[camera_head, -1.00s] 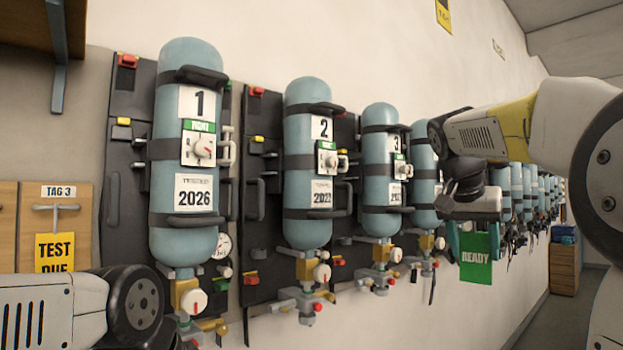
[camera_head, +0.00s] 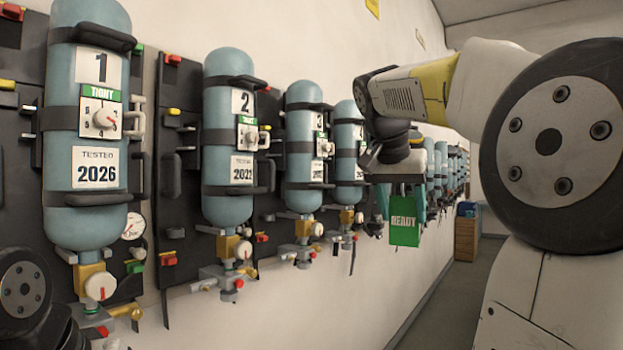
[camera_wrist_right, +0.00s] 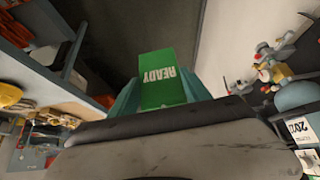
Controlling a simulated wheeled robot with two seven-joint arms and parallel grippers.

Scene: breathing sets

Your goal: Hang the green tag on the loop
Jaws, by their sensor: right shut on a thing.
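The green tag (camera_head: 404,222) reads READY and hangs upright below my right gripper (camera_head: 402,192), whose teal fingers are shut on its upper part. In the right wrist view the tag (camera_wrist_right: 160,80) sits between the two fingers (camera_wrist_right: 162,97), in the air and touching nothing else. In the head view it shows in front of the wall, right of the nearer cylinders. Grey loop-like handles stand beside the cylinders, such as one by cylinder 1 (camera_head: 135,122); I cannot tell which is the task's loop. My left gripper is out of view.
Blue cylinders 1 (camera_head: 88,212), 2 (camera_head: 226,208) and several more line the wall on dark backplates, with valves and gauges sticking out below. A wooden cabinet (camera_head: 466,238) stands far down the aisle. The floor (camera_head: 450,280) beside the wall is clear.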

